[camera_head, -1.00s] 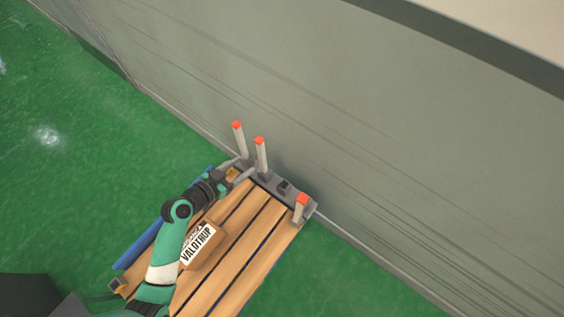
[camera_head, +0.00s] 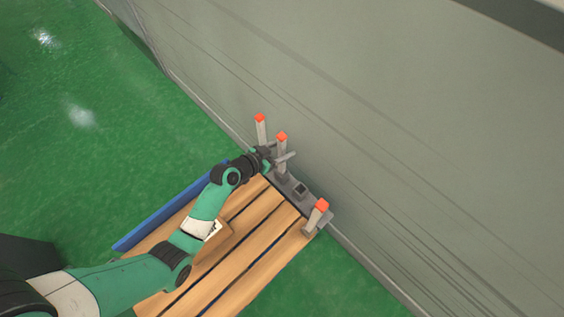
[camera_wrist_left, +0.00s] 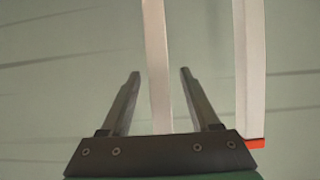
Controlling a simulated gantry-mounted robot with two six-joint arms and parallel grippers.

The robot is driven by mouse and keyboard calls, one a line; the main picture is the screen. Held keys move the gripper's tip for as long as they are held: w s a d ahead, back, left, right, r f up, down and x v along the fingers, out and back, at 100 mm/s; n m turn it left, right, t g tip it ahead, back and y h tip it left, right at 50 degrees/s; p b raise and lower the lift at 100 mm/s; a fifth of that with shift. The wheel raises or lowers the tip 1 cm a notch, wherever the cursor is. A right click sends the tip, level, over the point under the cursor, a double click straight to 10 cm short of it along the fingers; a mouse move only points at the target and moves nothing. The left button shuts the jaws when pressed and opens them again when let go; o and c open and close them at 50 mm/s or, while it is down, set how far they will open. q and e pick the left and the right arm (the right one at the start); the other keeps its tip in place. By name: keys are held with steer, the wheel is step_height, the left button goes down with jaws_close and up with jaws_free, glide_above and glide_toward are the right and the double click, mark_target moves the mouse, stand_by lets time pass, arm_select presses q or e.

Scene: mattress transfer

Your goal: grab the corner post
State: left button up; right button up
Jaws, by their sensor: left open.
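Three pale grey posts with orange-red tops stand at the far end of the wooden slatted base: a left post (camera_head: 262,130), a middle post (camera_head: 282,146) and a right post (camera_head: 315,217). My left gripper (camera_head: 280,157) is open at the middle post, with its fingers to either side of it in the head view. In the left wrist view, one post (camera_wrist_left: 156,60) runs between the open fingers (camera_wrist_left: 160,73). A second post (camera_wrist_left: 249,70) with a red end is to the right, outside them. Whether the fingers touch the post cannot be told. My right gripper is not in view.
The slatted base (camera_head: 262,240) lies on the green floor (camera_head: 75,150), with a blue rail (camera_head: 165,213) along its left side. A box with a white label lies on the slats, partly behind my left arm. A grey wall (camera_head: 420,140) stands close behind the posts.

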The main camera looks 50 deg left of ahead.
arm_select(q)
steer(key=shift+s, duration=0.1)
jaws_close()
stand_by(1.3)
